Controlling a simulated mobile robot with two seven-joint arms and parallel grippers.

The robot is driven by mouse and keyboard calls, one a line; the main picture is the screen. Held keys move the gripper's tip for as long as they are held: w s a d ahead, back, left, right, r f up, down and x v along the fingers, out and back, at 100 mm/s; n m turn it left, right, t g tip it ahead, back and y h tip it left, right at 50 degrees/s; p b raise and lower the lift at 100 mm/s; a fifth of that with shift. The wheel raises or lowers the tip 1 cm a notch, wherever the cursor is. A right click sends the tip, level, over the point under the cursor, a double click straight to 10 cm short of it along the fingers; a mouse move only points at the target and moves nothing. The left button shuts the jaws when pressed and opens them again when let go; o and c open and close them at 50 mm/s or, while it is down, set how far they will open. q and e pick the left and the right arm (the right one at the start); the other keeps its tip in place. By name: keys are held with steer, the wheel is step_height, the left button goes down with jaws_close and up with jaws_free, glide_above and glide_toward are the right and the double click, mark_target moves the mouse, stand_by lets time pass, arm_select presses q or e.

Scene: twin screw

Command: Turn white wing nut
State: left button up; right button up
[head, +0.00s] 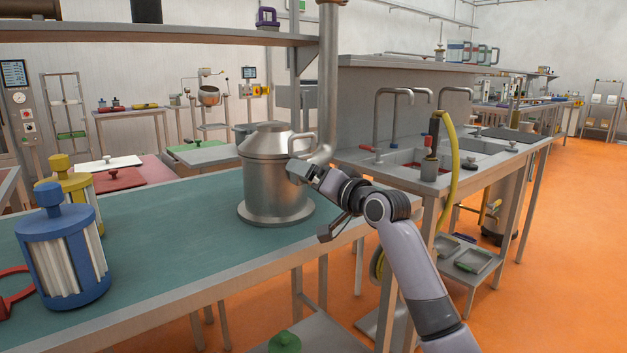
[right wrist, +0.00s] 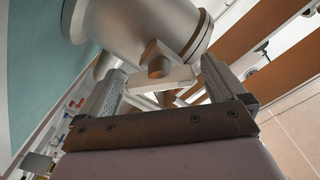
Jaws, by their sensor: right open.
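A grey metal canister (head: 265,185) with a domed lid stands upright on the green-topped table (head: 170,250). My right gripper (head: 311,200) is at the canister's right side. In the right wrist view the canister (right wrist: 135,25) fills the upper left. There, a pale winged part with a brownish round boss, which looks like the white wing nut (right wrist: 160,74), sits just beyond and between the fingers of my right gripper (right wrist: 165,78). The fingers are apart, one on each side. I cannot tell whether either touches it. In the head view I cannot make out the wing nut. My left gripper is out of view.
A blue-capped container (head: 62,255) and a yellow-capped one (head: 72,190) stand at the table's left. A red ring-shaped part (head: 12,290) lies at the left edge. A pipe (head: 329,90) rises close beside the canister. The table's middle is clear.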

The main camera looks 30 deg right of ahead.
steer(key=c, duration=1.1)
steer(key=shift+o, duration=0.2)
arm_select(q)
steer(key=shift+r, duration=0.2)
arm_select(e)
steer(key=n+p, duration=0.3)
steer(key=n, duration=0.1)
steer(key=shift+r, duration=0.15)
steer(key=shift+n+p, duration=0.8)
steer(key=shift+n, duration=0.4)
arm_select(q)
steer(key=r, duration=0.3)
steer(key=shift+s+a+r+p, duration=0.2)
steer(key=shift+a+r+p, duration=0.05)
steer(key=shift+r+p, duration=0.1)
arm_select(e)
steer(key=shift+n, duration=0.6)
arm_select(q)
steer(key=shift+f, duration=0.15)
arm_select(e)
steer(key=shift+n, duration=0.3)
